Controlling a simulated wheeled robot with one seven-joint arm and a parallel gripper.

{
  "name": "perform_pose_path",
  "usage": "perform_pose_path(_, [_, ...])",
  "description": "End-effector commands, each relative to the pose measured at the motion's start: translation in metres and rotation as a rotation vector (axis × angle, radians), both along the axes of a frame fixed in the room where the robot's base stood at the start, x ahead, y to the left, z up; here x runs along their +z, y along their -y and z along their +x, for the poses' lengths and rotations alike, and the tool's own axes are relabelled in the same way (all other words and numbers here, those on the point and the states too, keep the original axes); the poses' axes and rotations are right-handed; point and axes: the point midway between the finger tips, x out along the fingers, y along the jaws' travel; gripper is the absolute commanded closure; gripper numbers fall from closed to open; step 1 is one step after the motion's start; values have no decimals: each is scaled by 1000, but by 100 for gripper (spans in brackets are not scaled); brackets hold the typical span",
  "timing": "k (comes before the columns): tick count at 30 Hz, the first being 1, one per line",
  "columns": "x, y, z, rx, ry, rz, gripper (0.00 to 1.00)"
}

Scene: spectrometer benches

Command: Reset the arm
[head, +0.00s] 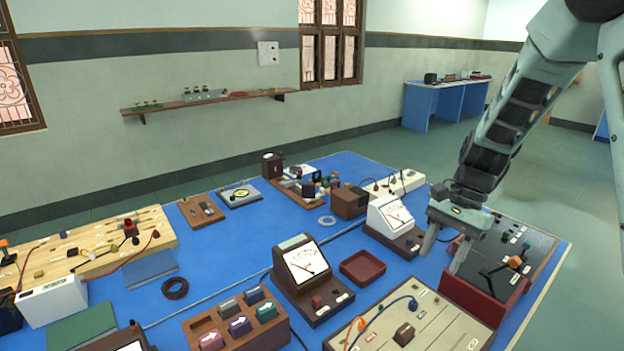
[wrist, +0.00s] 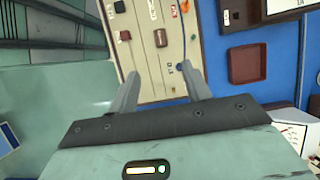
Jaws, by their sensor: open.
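My gripper (head: 442,253) hangs from my arm at the right of the head view, over the right part of the blue bench (head: 229,260). Its two fingers are apart with nothing between them. In the wrist view my gripper (wrist: 162,84) also shows open and empty, pointing toward a beige panel (wrist: 163,55) with knobs and a blue wire. The fingers appear above the bench items; whether they touch anything is hard to tell from the head view.
Near the gripper are a dark red box with a black top (head: 477,301), a white-faced meter (head: 392,218), a red tray (head: 362,268) and another meter (head: 305,278). A wooden block rack (head: 238,323) stands in front. Bare blue surface shows mid-bench.

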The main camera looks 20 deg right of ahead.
Motion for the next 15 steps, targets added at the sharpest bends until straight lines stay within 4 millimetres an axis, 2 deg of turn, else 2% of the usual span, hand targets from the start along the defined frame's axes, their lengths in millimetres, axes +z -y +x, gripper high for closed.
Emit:
perform_pose_path(2, [2,-6,-1,26,7,1,52])
perform_pose_path(4, [7,-24,-3,103,27,0,52])
perform_pose_path(5, [10,-36,-6,155,41,0,52])
perform_pose_path(8, [23,-88,-22,412,110,-5,52])
perform_pose_path(9, [29,-112,-33,543,146,-8,52])
perform_pose_path(11, [38,-146,-54,756,204,-15,52])
perform_pose_path(12, [43,-166,-71,900,243,-20,52])
perform_pose_path(15, [52,-206,-115,1255,338,-37,52])
